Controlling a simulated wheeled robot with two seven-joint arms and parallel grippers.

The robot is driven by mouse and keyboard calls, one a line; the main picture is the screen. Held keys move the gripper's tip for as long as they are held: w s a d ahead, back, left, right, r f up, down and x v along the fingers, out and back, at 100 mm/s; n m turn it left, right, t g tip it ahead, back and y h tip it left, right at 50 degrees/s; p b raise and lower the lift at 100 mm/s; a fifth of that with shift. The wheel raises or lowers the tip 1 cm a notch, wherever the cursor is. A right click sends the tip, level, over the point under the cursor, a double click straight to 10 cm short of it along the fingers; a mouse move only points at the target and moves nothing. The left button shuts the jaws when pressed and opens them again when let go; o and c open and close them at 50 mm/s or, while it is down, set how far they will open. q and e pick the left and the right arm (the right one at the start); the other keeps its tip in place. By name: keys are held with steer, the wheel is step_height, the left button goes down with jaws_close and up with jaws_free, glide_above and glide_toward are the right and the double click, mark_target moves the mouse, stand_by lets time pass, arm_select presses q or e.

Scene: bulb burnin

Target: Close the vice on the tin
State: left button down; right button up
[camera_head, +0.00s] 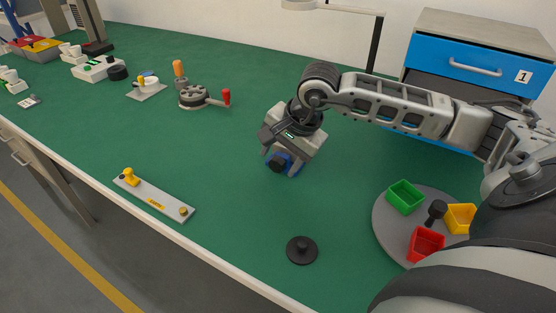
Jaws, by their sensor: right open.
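A small blue object with a dark knob-like front, which looks like the vice (291,160), stands on the green bench near the middle. My right gripper (282,157) points down right over it, with its fingers around or just beside the dark part; I cannot tell whether they touch. The gripper is open. It hides most of the vice, so the jaws and their gap do not show. I cannot make out a tin; it may be hidden behind the gripper. My left gripper is not in view.
A turntable (385,222) with green, red and yellow bins is at the right. A grey plate with yellow knobs (155,197) lies left. A crank device (195,97) stands behind. A blue drawer (470,65) is at the back right.

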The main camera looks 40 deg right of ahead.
mark_target(281, 163)
steer(key=shift+x, duration=0.8)
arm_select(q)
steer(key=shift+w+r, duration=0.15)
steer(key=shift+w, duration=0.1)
arm_select(e)
steer(key=shift+w+f, duration=0.1)
steer(key=shift+f, duration=0.1)
steer(key=c, duration=1)
steer(key=f+b, duration=0.1)
steer(key=b, duration=0.2)
steer(key=shift+d+t, duration=0.1)
steer(key=shift+t, duration=0.3)
steer(key=shift+f+b, duration=0.1)
steer(key=shift+b, duration=0.85)
steer(key=t+b, duration=0.1)
steer(key=b, duration=0.2)
steer(key=shift+y, duration=0.4)
steer(key=shift+r+t+b, duration=0.35)
steer(key=shift+t+b, duration=0.05)
steer(key=shift+b, duration=0.05)
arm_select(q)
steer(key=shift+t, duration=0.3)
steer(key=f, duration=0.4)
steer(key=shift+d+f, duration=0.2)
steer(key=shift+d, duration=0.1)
arm_select(e)
steer(key=shift+r, duration=0.2)
